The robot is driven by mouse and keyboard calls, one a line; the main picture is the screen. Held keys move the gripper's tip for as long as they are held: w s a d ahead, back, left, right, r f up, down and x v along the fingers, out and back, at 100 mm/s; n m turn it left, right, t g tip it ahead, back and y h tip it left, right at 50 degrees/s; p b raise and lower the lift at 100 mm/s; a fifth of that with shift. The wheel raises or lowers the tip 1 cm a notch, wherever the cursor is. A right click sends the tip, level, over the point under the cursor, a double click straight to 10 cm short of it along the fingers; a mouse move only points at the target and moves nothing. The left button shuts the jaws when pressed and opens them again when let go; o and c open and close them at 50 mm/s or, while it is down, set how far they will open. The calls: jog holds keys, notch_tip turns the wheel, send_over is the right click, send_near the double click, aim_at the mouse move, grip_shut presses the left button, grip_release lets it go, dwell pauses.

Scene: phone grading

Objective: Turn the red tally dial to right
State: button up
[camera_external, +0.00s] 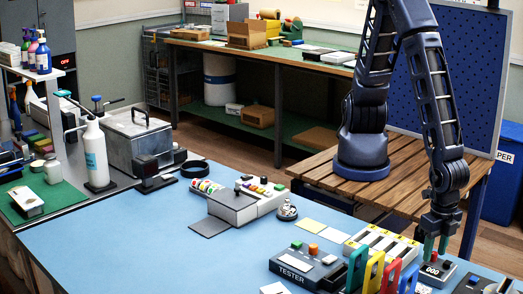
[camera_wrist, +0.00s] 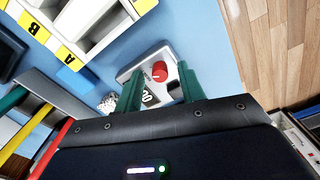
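The tally box is a small grey box (camera_external: 436,273) with a black number display, near the right front of the blue table. In the wrist view the tally box (camera_wrist: 136,71) carries a round red dial (camera_wrist: 159,71) and a black part beside it. My gripper (camera_external: 435,256) points down just above the box. In the wrist view its two green fingers (camera_wrist: 160,70) are apart, one on each side of the red dial, with nothing seen between them but the dial area. I cannot tell whether they touch the dial.
Several coloured upright holders (camera_external: 374,272) stand left of the box, close to my gripper. Behind them is a white compartment tray with yellow labels (camera_external: 382,241). A grey tester (camera_external: 306,265) lies further left. More devices sit at the right front edge. The middle of the blue table (camera_external: 150,240) is clear.

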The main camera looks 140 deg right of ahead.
aim_at(434, 253)
notch_tip(434, 253, up, 11)
jog(key=shift+f, duration=0.2)
dwell(0.3)
